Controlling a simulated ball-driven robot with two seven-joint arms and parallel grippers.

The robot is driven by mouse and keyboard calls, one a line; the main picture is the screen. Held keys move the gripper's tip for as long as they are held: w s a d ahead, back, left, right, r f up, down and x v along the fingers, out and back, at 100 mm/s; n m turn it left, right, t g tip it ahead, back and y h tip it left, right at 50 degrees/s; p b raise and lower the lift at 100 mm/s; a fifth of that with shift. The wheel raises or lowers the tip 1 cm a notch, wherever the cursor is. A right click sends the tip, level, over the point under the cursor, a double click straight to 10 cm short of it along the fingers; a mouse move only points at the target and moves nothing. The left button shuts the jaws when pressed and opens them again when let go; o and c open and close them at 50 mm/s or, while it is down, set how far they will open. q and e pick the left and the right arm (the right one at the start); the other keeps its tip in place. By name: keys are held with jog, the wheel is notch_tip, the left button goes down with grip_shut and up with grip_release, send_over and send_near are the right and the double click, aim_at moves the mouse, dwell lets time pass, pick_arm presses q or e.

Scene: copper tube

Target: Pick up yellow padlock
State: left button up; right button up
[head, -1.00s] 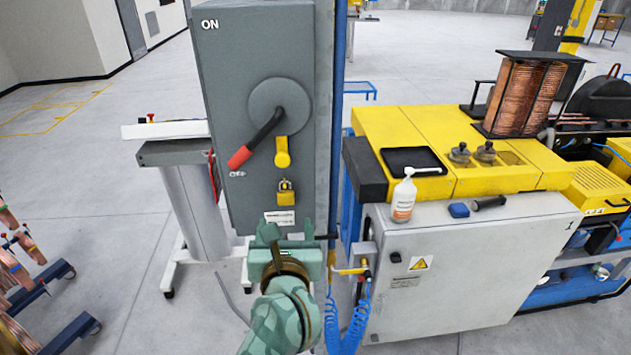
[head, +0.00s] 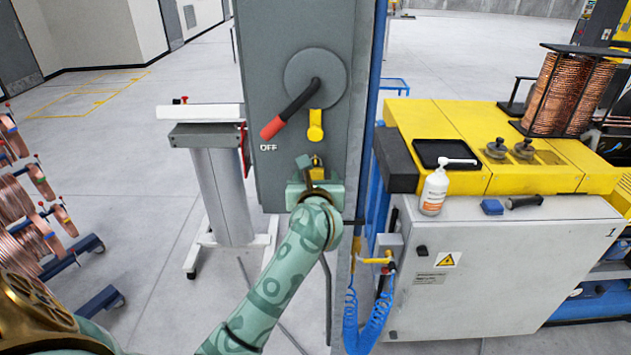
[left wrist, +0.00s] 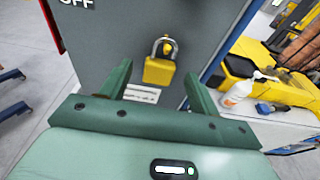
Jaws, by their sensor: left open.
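The yellow padlock (left wrist: 159,71) hangs by its metal shackle on the front of the grey switch box (left wrist: 110,40), seen in the left wrist view. In the head view the padlock (head: 317,172) shows only partly, above and behind my left gripper (head: 316,178). In the wrist view my left gripper (left wrist: 157,84) is open, one finger to each side of the padlock and nearer the camera. The padlock appears between the fingertips, but I cannot tell how much depth separates them. No contact is visible. My right gripper is not in view.
A red-tipped black lever (head: 289,112) and a yellow tab (head: 315,125) sit above the padlock. A blue post (head: 373,100) stands right of the box. A grey cabinet (head: 500,265) with a white bottle (head: 434,188) on it stands farther right.

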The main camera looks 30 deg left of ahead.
pick_arm(q)
jog(key=shift+x, duration=0.9)
jog(key=shift+s+r, duration=0.1)
jog(key=shift+s, duration=0.1)
jog(key=shift+c, duration=0.3)
jog(key=shift+s+d, duration=0.1)
jog(key=c, duration=1)
jog(key=shift+c, duration=0.3)
jog(key=shift+r, duration=0.2)
